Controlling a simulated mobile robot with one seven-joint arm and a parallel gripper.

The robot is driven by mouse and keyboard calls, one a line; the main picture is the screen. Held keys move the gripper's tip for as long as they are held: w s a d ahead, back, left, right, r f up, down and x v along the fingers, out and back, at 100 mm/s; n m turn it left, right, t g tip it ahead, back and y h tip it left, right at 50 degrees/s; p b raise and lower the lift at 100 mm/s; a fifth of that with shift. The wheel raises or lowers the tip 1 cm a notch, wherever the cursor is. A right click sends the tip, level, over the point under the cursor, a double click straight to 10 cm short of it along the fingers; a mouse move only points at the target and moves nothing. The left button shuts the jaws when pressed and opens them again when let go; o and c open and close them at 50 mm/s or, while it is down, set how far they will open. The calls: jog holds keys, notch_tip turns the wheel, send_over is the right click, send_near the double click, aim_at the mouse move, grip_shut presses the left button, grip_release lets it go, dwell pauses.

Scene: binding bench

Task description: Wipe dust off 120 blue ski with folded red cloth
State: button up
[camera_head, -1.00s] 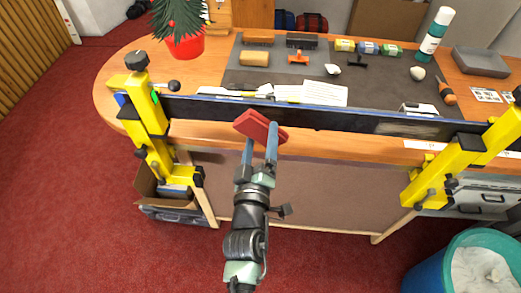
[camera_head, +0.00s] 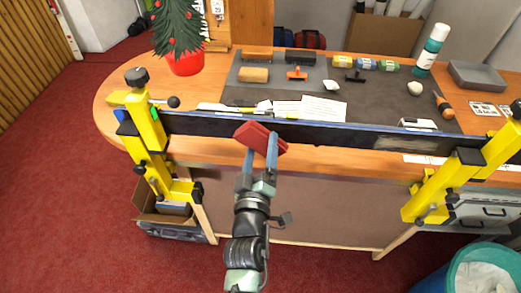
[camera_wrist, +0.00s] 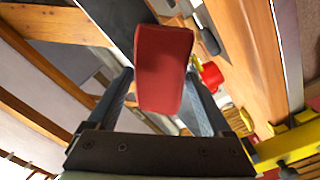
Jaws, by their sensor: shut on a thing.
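The ski (camera_head: 335,131) stands on edge along the bench front, clamped near both ends, with a dark face towards me and a blue upper edge. A pale, dusty-looking patch shows on its right part. My gripper (camera_head: 261,146) is shut on the folded red cloth (camera_head: 256,134), left of the ski's middle. The cloth overlaps the ski's dark face in the head view; I cannot tell whether it touches. In the wrist view the cloth (camera_wrist: 163,65) sits upright between the fingers and hides part of the ski behind it.
Yellow clamps stand at the left (camera_head: 150,125) and right (camera_head: 463,170). On the dark mat (camera_head: 300,95) lie papers, brushes, small jars and tools. A potted tree (camera_head: 184,62) stands back left, a green bottle (camera_head: 431,50) back right. A teal bin (camera_head: 490,272) is on the floor at lower right.

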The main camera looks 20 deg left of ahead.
aim_at(295, 134)
jog(key=shift+x, duration=0.95)
jog(key=shift+r, duration=0.1)
jog(key=shift+w+d+r+p, duration=0.1)
jog(key=shift+d+p, duration=0.35)
jog(key=shift+p, duration=0.35)
jog(key=d+p, duration=0.1)
jog(key=p, duration=0.1)
jog(key=d+p, duration=0.1)
jog(key=shift+w+d+p, duration=0.1)
jog(key=shift+w+p, duration=0.15)
jog(key=shift+p, duration=0.1)
jog(key=shift+d+p, duration=0.3)
